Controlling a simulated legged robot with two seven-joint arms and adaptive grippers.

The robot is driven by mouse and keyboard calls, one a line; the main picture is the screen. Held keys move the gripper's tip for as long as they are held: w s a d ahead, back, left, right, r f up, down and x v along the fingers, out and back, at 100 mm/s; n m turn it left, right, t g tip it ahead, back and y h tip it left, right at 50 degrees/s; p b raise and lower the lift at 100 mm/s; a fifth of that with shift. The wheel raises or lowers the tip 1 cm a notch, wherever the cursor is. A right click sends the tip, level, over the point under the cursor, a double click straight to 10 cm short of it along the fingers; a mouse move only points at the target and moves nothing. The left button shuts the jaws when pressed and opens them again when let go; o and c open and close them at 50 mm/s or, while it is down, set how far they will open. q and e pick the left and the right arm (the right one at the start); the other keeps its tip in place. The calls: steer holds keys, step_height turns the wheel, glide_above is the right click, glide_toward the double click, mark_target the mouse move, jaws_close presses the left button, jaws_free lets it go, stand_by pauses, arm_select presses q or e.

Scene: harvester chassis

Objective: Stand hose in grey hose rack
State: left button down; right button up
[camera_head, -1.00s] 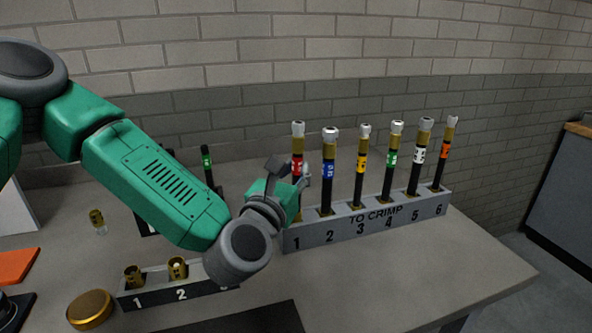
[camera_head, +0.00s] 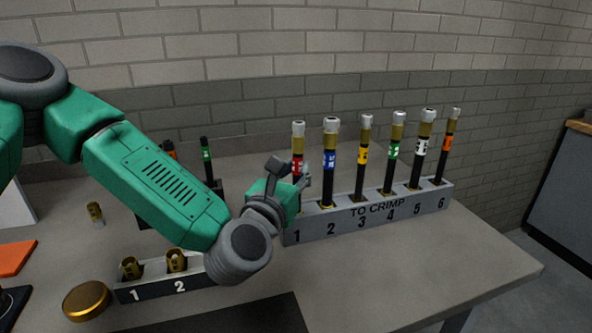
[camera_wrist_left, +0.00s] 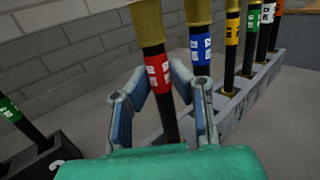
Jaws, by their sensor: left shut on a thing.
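The grey hose rack (camera_head: 370,213), marked TO CRIMP with numbers 1 to 6, stands on the bench. A red-banded black hose (camera_head: 298,140) with brass and silver end stands upright at position 1; its foot is hidden by my gripper. My left gripper (camera_head: 303,180) is shut on this hose below the red band. In the left wrist view the fingers (camera_wrist_left: 168,105) close around the red-banded hose (camera_wrist_left: 158,72). Hoses with blue (camera_head: 330,160), yellow (camera_head: 362,155), green (camera_head: 392,152), white (camera_head: 419,148) and orange (camera_head: 449,143) bands stand in the other positions. My right gripper is not in view.
A dark rack with a green-banded hose (camera_head: 207,155) and an orange-banded one (camera_head: 169,149) stands behind my left arm. A low rack (camera_head: 150,290) holds brass fittings in front. A brass disc (camera_head: 87,301) lies at front left. Bench right of the grey rack is clear.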

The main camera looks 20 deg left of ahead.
arm_select(q)
steer(key=shift+f, duration=0.1)
steer(key=c, duration=1.4)
jaws_free()
steer(key=shift+s, duration=0.2)
steer(key=s, duration=0.4)
steer(key=s+f, duration=0.1)
steer(key=s, duration=0.2)
steer(key=shift+a, duration=0.3)
steer(key=shift+r, duration=0.1)
